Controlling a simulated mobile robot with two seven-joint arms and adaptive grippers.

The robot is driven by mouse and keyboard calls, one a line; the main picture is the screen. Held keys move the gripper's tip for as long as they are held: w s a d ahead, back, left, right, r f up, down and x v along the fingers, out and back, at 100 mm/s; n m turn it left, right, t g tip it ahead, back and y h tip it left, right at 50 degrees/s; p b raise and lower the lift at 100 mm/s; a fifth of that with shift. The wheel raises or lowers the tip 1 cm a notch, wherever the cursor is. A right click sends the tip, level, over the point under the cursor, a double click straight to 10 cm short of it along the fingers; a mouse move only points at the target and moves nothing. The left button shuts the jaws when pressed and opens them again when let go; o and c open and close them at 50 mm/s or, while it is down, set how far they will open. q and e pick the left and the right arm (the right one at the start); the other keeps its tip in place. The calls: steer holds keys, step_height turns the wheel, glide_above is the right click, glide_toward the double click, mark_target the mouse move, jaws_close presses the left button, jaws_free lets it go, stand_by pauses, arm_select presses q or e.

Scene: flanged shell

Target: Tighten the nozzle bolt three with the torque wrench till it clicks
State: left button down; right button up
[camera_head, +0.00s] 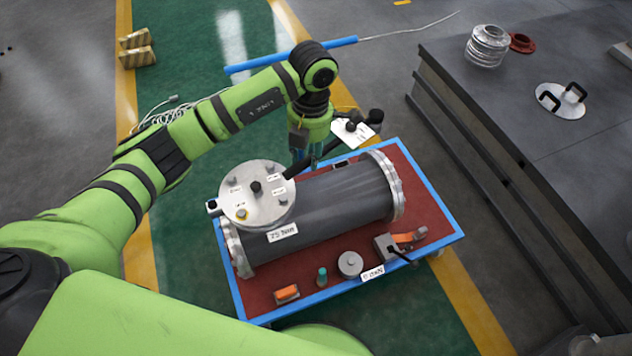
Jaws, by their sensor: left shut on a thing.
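The dark shell (335,205) lies on a red-topped cart, its round nozzle cover (262,208) facing up at its left end. The cover carries several bolts and small white labels too small to read, so I cannot tell which bolt is three. A dark knob stands at its middle and a yellowish bolt (242,214) at its front. My left gripper (305,153) is above the cart, just behind the shell, shut on the black torque wrench (325,152). The wrench slants down left to the cover's right edge; whether its head sits on a bolt is unclear. My right gripper is out of view.
The cart's blue rim (449,238) surrounds a "75 Nm" label (282,233), a grey cylinder (350,264), a green-topped piece (322,277) and an orange-marked block (287,293). A dark bench (510,130) stands at right. Green floor lies behind the cart.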

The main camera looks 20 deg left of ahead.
arm_select(q)
step_height(320, 180, down, 12)
steer(key=w+d+n+h+b, duration=0.1)
steer(key=n+b, duration=0.1)
steer(key=n, duration=1.7)
steer(key=shift+w+d+f+n+h, duration=0.2)
steer(key=shift+w+d+n+h, duration=0.05)
steer(key=shift+w+n+h, duration=0.1)
steer(key=shift+d, duration=0.1)
steer(key=f+b, duration=0.3)
steer(key=f, duration=0.2)
steer(key=shift+s+d+b, duration=0.15)
steer(key=shift+d+b, duration=0.05)
steer(key=shift+b, duration=0.15)
steer(key=shift+p, duration=0.35)
